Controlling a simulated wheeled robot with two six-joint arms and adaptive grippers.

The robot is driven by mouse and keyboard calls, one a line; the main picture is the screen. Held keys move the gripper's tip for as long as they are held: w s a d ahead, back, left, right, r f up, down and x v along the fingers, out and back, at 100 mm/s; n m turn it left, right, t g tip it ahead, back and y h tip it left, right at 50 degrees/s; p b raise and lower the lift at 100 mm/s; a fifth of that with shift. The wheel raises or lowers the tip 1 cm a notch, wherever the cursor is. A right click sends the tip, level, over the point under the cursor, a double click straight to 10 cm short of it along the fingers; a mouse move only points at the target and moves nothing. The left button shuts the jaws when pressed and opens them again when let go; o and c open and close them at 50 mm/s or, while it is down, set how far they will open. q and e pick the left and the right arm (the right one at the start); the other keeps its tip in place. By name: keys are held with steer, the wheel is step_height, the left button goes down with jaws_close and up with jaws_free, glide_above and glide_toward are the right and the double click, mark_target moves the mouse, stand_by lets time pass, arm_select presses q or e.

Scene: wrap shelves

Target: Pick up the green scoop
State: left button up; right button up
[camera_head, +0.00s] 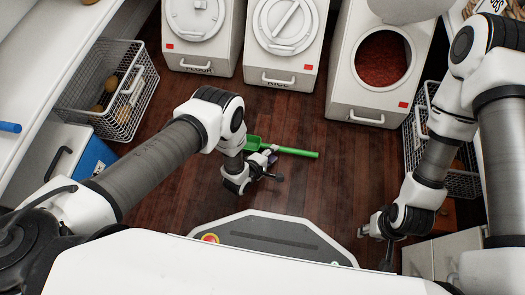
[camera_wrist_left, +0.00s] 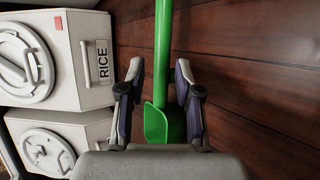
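The green scoop (camera_head: 298,152) lies on the dark wooden floor in front of the bins, its handle pointing right and its pan at the left end. My left gripper (camera_head: 273,164) is low over the scoop, near its pan end. In the left wrist view the gripper (camera_wrist_left: 158,84) is open, with one finger on each side of the scoop (camera_wrist_left: 163,45). The green pan shows between and below the fingers, partly hidden by the gripper body. A gap shows on both sides of the handle. My right gripper (camera_head: 375,246) hangs at the right, away from the scoop, with its fingers apart and empty.
A flour bin (camera_head: 199,64) and a rice bin (camera_head: 281,76) stand at the back. An open bin (camera_head: 346,95) of red contents stands right of them. Wire baskets (camera_head: 142,92) flank the floor at left and right. Bare floor (camera_head: 330,190) lies right of the scoop.

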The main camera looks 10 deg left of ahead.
mark_target(279, 150)
arm_select(q)
steer(key=b+x, duration=0.1)
steer(key=x, duration=0.1)
steer(key=b+x, duration=0.2)
steer(key=shift+w+f, duration=0.1)
steer(key=shift+f, duration=0.45)
steer(key=shift+w+d+b, duration=0.2)
steer(key=shift+w+b, duration=0.1)
steer(key=shift+r, duration=0.15)
jaws_close()
steer(key=shift+r, duration=0.15)
